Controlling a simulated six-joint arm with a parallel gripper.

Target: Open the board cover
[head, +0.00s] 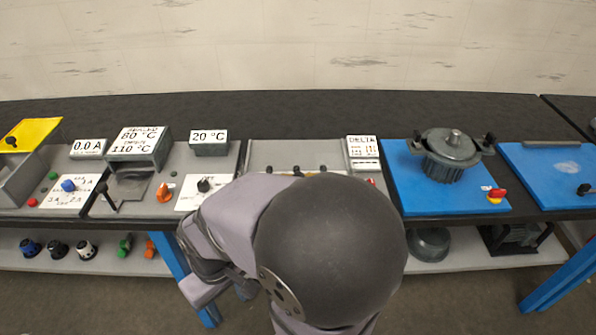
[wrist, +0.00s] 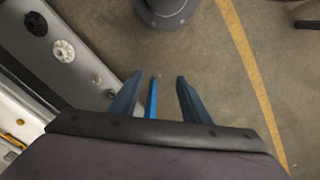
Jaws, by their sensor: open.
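My gripper (wrist: 160,80) shows in the wrist view with its two blue fingers apart. It points down toward the floor with nothing held between the fingers. In the head view my arm fills the lower middle and the fingers cannot be made out. A grey board (head: 290,155) with a DELTA label (head: 362,147) lies behind my arm, which hides much of it. No part is clearly marked as the board cover. A raised yellow lid with a black knob (head: 33,133) is at the far left, and a flat blue panel with a black handle (head: 555,168) is at the far right.
A dark pot-like housing (head: 452,152) stands on a blue board. Instrument boxes (head: 139,145) and knobs line the left of the bench. A lower shelf (head: 75,262) holds several small coloured parts. Blue bench legs (head: 560,285) stand on the floor. The wrist view shows open floor (wrist: 215,70) with a yellow line.

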